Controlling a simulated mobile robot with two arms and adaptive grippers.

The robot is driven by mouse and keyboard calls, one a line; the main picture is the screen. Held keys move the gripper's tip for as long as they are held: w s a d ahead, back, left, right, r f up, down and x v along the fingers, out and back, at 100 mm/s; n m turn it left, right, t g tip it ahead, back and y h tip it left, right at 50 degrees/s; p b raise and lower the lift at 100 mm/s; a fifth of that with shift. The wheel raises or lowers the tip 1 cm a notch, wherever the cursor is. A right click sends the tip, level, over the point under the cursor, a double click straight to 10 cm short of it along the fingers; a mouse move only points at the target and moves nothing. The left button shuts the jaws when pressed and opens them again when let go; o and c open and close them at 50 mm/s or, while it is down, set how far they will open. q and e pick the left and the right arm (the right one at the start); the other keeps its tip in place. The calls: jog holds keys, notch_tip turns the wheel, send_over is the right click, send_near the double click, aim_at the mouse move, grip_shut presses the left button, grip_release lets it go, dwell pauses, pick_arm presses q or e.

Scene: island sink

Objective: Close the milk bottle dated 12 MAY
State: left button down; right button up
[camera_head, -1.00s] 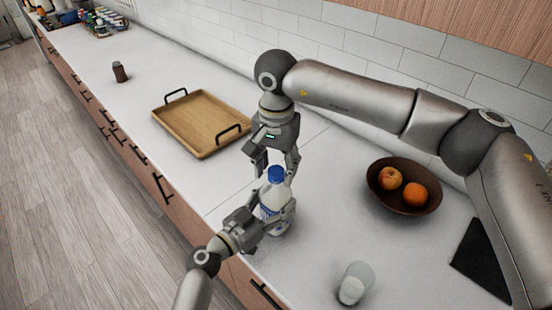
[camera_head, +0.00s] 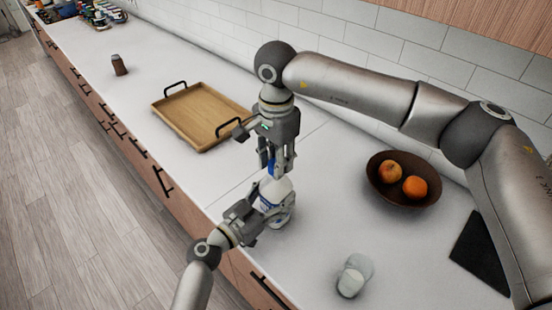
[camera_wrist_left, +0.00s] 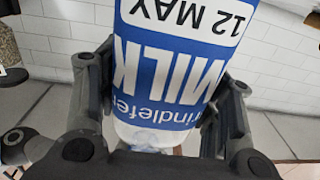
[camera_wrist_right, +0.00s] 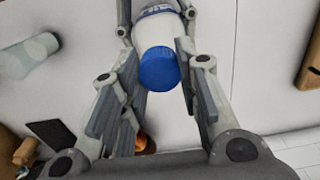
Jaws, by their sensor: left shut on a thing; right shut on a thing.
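The milk bottle (camera_head: 277,190) stands upright on the counter, with a white body and a blue label. In the left wrist view its label (camera_wrist_left: 180,70) appears upside down and reads MILK and 12 MAY. My left gripper (camera_head: 275,210) is shut on the bottle's body from the side. The blue cap (camera_head: 271,166) is at the bottle's top and shows clearly in the right wrist view (camera_wrist_right: 158,68). My right gripper (camera_head: 277,168) points down from above and is shut on the cap. The fingers partly hide the cap and neck in the head view, so the seating of the cap cannot be seen.
A wooden tray (camera_head: 168,121) with black handles lies behind and left. A brown bowl (camera_head: 405,203) with fruit and a glass (camera_head: 352,278) with white contents stand to the right. A dark mat (camera_head: 482,252) lies farther right. A small brown jar (camera_head: 119,65) is far left.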

jog(key=m, duration=1.9)
jog(key=shift+m, duration=0.4)
jog(key=o, duration=1.2)
notch_tip(320, 180, up, 12)
